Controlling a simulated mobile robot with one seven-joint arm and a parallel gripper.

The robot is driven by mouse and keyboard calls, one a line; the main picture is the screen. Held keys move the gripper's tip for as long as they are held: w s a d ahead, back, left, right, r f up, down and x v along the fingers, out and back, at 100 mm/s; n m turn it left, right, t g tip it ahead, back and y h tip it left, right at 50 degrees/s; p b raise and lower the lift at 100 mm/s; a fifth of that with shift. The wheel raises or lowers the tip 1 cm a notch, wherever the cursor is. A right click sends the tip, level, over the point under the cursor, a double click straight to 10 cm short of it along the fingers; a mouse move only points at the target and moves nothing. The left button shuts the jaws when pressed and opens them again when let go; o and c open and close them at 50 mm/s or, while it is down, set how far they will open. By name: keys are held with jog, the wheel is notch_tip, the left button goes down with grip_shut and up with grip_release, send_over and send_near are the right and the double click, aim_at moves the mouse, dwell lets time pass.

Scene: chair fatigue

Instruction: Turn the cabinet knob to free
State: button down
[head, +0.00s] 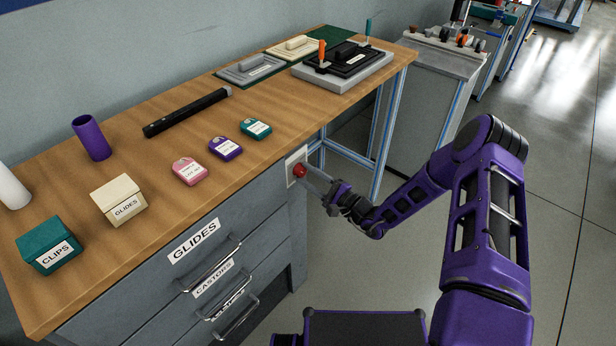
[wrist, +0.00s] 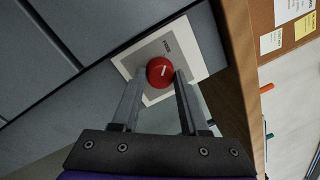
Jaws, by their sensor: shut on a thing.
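The red cabinet knob (head: 299,170) sits on a pale plate (head: 291,178) on the cabinet's grey side, just under the bench top. In the wrist view the knob (wrist: 160,72) is round with a white line on its face. The plate (wrist: 198,63) carries small print beside the knob, too small to read surely. My gripper (head: 308,175) reaches the knob from the right. In the wrist view its two fingers (wrist: 155,85) stand on either side of the knob, shut on it. The white line runs slightly slanted. The fingertips partly hide the plate.
The cabinet has drawers labelled GLIDES (head: 194,240) and CASTORS (head: 213,279) with bar handles. The wooden bench top (head: 150,160) holds boxes, tags, a purple cylinder (head: 92,138) and a black bar (head: 187,112). Open floor (head: 570,200) lies to the right.

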dwell(0.4)
jog(key=shift+c, duration=2.1)
grip_release()
jog(key=v, duration=1.7)
jog(key=shift+s+d, duration=0.15)
jog(key=shift+d, duration=0.05)
jog(key=shift+f, duration=0.1)
